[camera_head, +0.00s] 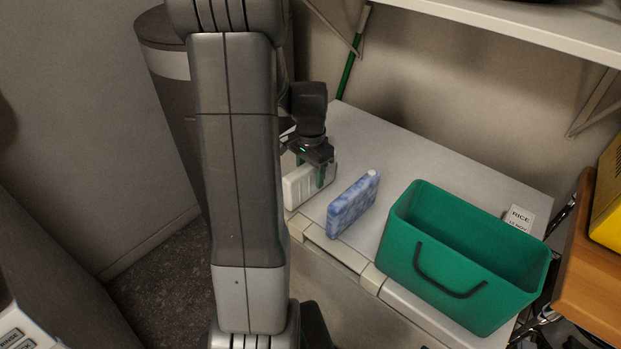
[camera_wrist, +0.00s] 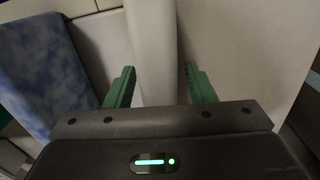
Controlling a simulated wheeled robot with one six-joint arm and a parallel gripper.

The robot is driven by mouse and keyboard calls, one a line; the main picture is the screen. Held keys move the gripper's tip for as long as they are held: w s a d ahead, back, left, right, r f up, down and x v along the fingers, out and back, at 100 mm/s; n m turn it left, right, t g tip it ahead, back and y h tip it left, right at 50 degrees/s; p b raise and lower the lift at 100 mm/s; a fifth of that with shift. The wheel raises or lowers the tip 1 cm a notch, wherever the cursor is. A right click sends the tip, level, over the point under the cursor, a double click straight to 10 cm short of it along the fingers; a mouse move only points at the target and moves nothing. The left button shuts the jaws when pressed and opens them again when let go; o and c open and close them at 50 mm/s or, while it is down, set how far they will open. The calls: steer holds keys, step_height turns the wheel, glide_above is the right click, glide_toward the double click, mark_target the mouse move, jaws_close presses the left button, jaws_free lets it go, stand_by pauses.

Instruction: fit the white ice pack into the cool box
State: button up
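The white ice pack (camera_head: 298,188) stands on edge at the left end of the white top, partly hidden behind my arm and gripper. My gripper (camera_head: 322,174) is over it, pointing down. In the wrist view the white pack (camera_wrist: 153,45) lies between the two green fingers (camera_wrist: 160,75). The fingers are apart, with a visible gap at the right finger; the left one is close to the pack. The green cool box (camera_head: 398,240) stands open at the right, its black handle on the near side. Its floor is hidden.
A blue mottled ice pack (camera_head: 353,205) stands upright between the white pack and the cool box. A card marked RICE (camera_head: 519,218) is behind the box. A shelf (camera_head: 530,28) overhangs the back. The top's front edge (camera_head: 345,257) is close to the packs.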

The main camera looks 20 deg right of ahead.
jaws_close()
steer(key=shift+r, duration=0.1)
